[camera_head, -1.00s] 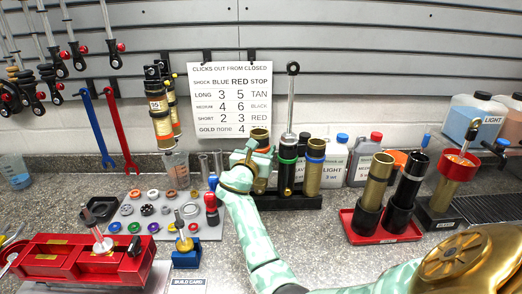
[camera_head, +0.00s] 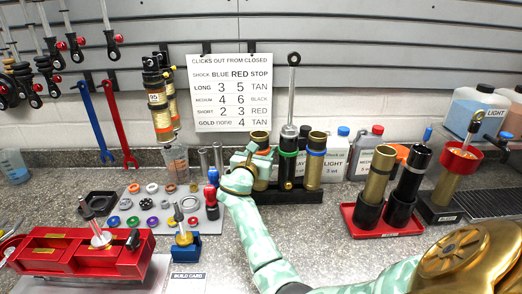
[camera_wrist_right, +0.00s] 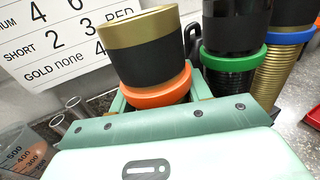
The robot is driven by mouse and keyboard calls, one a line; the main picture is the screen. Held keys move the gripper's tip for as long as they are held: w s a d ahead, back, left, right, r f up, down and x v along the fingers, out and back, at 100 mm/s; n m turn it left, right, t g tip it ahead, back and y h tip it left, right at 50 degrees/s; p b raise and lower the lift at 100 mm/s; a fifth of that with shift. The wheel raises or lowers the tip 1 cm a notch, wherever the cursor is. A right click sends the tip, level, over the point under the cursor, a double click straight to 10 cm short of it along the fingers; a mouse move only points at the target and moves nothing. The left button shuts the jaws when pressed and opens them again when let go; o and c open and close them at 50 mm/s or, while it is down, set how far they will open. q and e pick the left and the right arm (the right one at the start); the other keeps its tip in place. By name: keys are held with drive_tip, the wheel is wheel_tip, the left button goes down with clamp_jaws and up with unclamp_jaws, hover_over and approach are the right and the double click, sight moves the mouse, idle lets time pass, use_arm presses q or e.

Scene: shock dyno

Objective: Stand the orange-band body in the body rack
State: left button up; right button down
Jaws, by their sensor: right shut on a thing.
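The orange-band body (camera_head: 260,138) is a black tube with a gold top, upright at the left end of the black body rack (camera_head: 300,196). Its orange band (camera_wrist_right: 160,92) shows in the right wrist view, between the jaws. My right gripper (camera_head: 257,160) is shut on the body near that band. The body's lower end is hidden by the gripper, so I cannot tell whether it is seated. The green-band body (camera_head: 287,160) and the blue-band body (camera_head: 314,165) stand in the rack to its right. My left gripper is not in view.
Bottles (camera_head: 362,150) stand behind the rack. A red tray (camera_head: 365,228) with two tubes stands to the right. A settings card (camera_head: 232,92) hangs behind.

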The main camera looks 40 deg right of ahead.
idle(0.3)
drive_tip(key=c, duration=0.6)
unclamp_jaws()
drive_tip(key=shift+f, duration=0.1)
